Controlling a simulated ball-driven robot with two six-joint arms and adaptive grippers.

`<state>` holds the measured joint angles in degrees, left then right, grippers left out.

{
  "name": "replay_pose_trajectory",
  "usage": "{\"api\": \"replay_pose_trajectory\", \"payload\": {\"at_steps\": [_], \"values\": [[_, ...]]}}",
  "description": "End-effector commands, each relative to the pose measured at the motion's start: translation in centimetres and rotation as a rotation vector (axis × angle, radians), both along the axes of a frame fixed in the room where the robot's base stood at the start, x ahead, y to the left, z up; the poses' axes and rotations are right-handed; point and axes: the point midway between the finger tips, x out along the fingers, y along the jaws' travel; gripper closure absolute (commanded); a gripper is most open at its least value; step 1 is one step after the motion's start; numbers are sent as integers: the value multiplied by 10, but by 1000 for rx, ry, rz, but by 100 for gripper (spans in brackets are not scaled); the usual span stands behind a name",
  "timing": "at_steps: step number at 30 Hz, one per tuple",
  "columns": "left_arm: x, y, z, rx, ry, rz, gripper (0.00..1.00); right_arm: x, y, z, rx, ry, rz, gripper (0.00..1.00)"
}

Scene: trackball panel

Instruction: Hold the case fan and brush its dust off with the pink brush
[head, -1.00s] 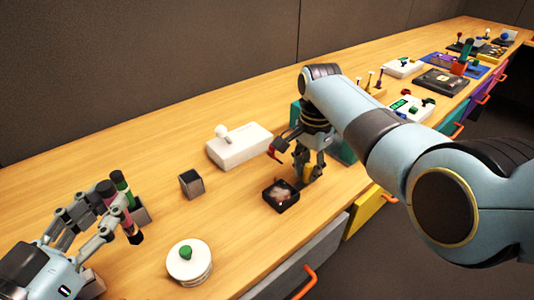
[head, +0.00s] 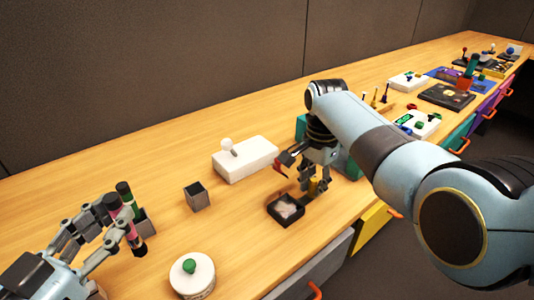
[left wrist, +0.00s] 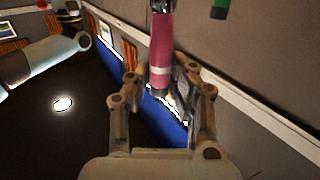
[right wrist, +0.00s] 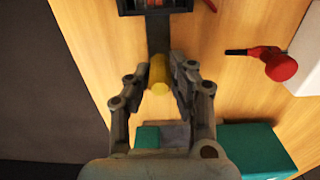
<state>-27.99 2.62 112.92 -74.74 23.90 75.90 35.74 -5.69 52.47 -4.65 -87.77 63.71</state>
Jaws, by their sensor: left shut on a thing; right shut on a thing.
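The case fan (head: 286,209) is a small black square frame with a pale greyish patch inside, at the middle of the bench in the head view. It shows partly at the top of the right wrist view (right wrist: 155,8). My right gripper (head: 318,185) is beside it, shut on a yellow grip (right wrist: 159,75) that a dark strip seems to join to the fan. My left gripper (head: 122,218) is shut on the pink brush (head: 114,206), well left of the fan. The brush is tilted, with a black lower end; its pink handle fills the space between the fingers in the left wrist view (left wrist: 161,50).
A green-and-black stick (head: 125,193) stands behind the pink brush near a grey holder (head: 147,221). A white round jar (head: 192,279), a grey open cup (head: 197,196) and a white joystick box (head: 245,160) surround clear wood left of the fan. A red knob (right wrist: 280,66) lies near my right gripper.

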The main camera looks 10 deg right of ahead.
Motion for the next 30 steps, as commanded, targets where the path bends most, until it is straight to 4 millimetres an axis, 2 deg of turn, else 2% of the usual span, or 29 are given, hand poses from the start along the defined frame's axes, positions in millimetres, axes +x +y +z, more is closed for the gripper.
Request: {"api": "replay_pose_trajectory", "payload": {"at_steps": [4,5,10,20,23,30], "values": [[0,0,0,0,0,0,100,0,0,0,0,0,0,100],[0,0,0,0,0,0,100,0,0,0,0,0,0,76],[0,0,0,0,0,0,100,0,0,0,0,0,0,54],[0,0,0,0,0,0,100,0,0,3,0,-1,0,53],[0,0,0,0,0,0,100,1,0,15,1,-3,0,53],[0,0,0,0,0,0,100,1,0,68,0,-4,0,53]]}}
